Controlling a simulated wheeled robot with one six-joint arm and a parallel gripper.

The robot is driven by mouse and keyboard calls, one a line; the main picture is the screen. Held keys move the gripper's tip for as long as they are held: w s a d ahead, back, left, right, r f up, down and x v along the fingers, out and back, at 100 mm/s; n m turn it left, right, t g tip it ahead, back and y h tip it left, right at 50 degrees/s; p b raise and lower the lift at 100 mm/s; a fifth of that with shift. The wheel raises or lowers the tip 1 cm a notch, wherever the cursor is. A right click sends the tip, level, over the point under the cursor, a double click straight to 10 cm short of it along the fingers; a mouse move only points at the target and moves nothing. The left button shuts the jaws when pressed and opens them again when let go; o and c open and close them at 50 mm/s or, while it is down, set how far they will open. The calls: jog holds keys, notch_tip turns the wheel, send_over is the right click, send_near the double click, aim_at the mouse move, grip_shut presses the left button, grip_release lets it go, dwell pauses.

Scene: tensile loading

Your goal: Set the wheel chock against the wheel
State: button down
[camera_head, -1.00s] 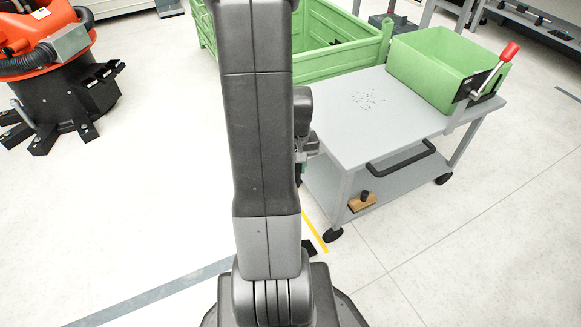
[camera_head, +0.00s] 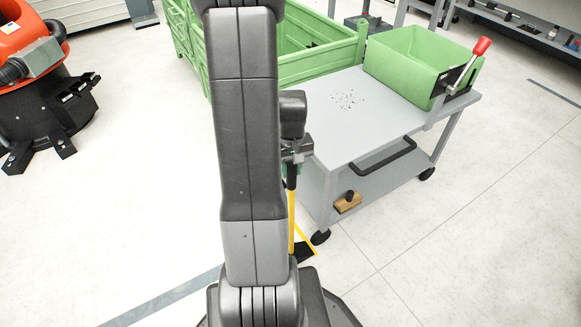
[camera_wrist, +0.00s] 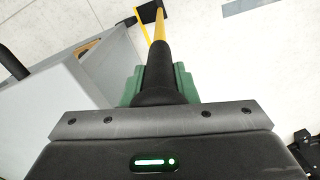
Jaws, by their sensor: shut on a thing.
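The wheel chock (camera_head: 304,252) is a dark block at the lower end of a yellow handle (camera_head: 291,219) with a black grip. It is low by the floor, just left of the cart's near caster wheel (camera_head: 320,237); I cannot tell whether they touch. My gripper (camera_head: 292,168) is shut on the handle's black grip, beside the cart's left end. My arm hides part of the area left of the handle.
The grey cart (camera_head: 345,125) carries a green bin (camera_head: 410,62) and a red-knobbed lever (camera_head: 482,46). A brush-like wooden block (camera_head: 347,204) lies on its lower shelf. A large green crate (camera_head: 320,65) stands behind.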

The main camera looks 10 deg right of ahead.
dwell(0.3)
jog(key=c, duration=1.1)
grip_release()
jog(key=shift+o, duration=0.2)
jog(key=shift+f, duration=0.1)
notch_tip(320, 180, up, 14)
jog(key=p, duration=0.4)
jog(key=shift+f, duration=0.1)
notch_tip(320, 180, down, 12)
jog(key=b, duration=0.3)
jog(key=shift+f, duration=0.15)
